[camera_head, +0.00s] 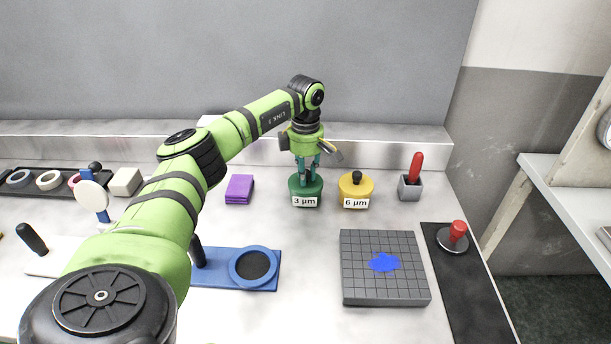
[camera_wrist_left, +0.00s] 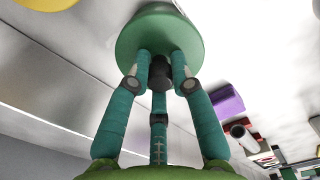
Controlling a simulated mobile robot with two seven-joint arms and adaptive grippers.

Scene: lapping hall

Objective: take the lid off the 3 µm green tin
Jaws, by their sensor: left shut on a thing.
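The green tin (camera_head: 306,193) with the "3 µm" label stands upright on the bench. Its lid (camera_wrist_left: 158,30) fills the top of the left wrist view, with a dark knob (camera_wrist_left: 160,73) at its middle. My left gripper (camera_head: 307,176) is above the tin, fingers pointing down. Its teal fingers (camera_wrist_left: 160,66) are shut around the knob. The lid appears to sit on the tin; the fingers hide part of its top in the head view. My right gripper is not in view.
A yellow "6 µm" tin (camera_head: 355,188) stands close right of the green tin. Purple pads (camera_head: 239,188) lie to its left. A grey grooved plate (camera_head: 385,285) with a blue patch is in front. A red-handled tool in a grey holder (camera_head: 411,186) stands further right.

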